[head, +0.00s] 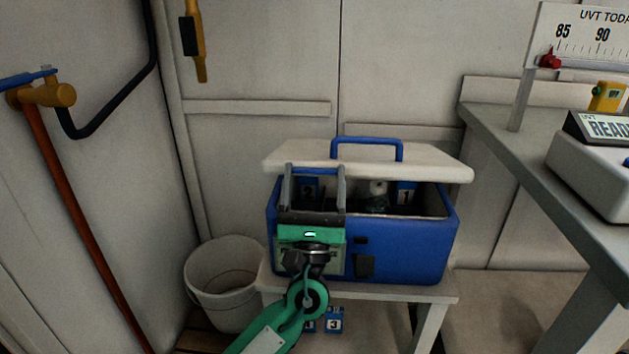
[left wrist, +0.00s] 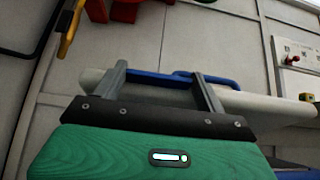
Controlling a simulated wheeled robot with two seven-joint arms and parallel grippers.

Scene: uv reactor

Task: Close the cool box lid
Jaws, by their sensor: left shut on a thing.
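The cool box (head: 405,250) is a blue box on a small pale stand. Its white lid (head: 430,166) has a blue handle (head: 367,142) and is raised over the box, leaving a gap at the front. My left gripper (head: 314,172) is at the box's front left, its fingers reaching up to the lid's front edge. Its two fingers are apart, with a thin blue bar between their tips, and it is shut on the lid there. In the left wrist view the fingers (left wrist: 162,80) overlap the lid (left wrist: 262,106). The exact contact is partly hidden. My right gripper is not in view.
Blue tags numbered 2 (head: 309,189) and 1 (head: 406,193) show inside the box. A white bucket (head: 222,285) stands left of the stand (head: 440,300). A grey bench (head: 540,175) with a white device (head: 590,170) is at right.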

